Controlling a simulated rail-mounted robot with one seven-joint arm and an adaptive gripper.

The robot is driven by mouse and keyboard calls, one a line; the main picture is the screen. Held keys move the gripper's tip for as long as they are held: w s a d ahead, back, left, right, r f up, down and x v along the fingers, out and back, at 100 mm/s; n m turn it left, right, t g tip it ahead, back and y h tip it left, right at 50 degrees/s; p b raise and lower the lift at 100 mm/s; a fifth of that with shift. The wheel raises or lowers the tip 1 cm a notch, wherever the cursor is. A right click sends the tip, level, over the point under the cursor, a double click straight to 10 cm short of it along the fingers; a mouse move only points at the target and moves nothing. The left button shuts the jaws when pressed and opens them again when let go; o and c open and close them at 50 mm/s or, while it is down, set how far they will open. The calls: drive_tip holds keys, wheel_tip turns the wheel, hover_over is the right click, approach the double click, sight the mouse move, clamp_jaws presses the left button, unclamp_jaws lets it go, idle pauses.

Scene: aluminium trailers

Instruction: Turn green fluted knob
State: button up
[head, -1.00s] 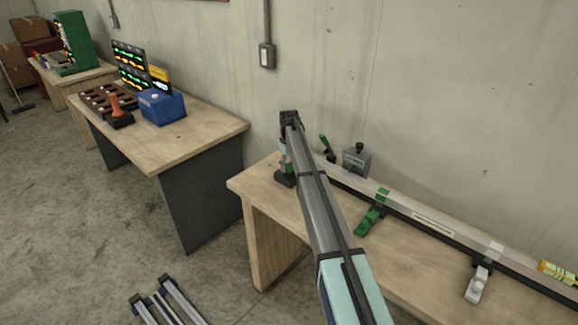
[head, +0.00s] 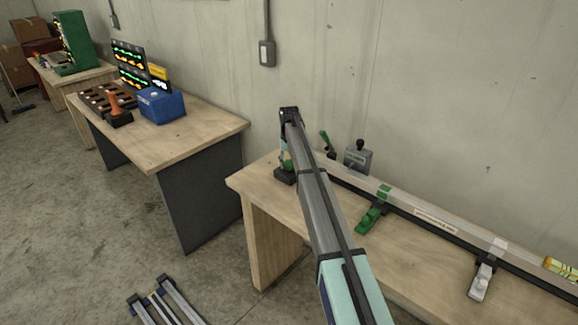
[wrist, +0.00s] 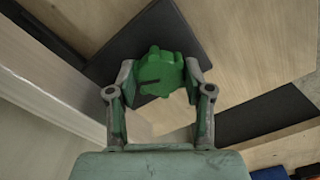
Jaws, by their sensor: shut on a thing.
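The green fluted knob (wrist: 158,72) sits between my gripper's fingers in the wrist view, with a dark line across its top. My gripper (wrist: 160,82) is shut on it, one finger on each side. A dark square base (wrist: 110,65) lies beneath the knob. In the head view the knob (head: 289,164) shows small beside my arm, on a black base (head: 284,176) at the near bench's left end. My arm partly hides the gripper and knob there.
A long rail (head: 420,219) runs along the bench, with a green clamp (head: 370,218) and a white clamp (head: 482,282). A grey box (head: 358,157) and a green-handled lever (head: 325,142) stand behind. A second bench (head: 190,130) holds a blue box (head: 161,106).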

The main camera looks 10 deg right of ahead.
drive_tip(key=m+b, duration=0.1)
drive_tip(key=m, duration=0.2)
drive_tip(key=shift+f+m, duration=0.15)
drive_tip(key=shift+m, duration=0.25)
drive_tip(key=m+b, duration=0.1)
drive_tip(key=m, duration=0.2)
drive_tip(key=shift+m, duration=0.3)
drive_tip(key=m+b, duration=0.1)
drive_tip(key=m, duration=0.2)
drive_tip(key=shift+m, duration=0.3)
drive_tip(key=shift+a+m+b, duration=0.1)
drive_tip(key=shift+m+b, duration=0.45)
drive_tip(key=shift+m, duration=1.35)
drive_tip(key=o, duration=1.2)
drive_tip(key=shift+c, duration=0.2)
drive_tip(key=shift+r, duration=0.2)
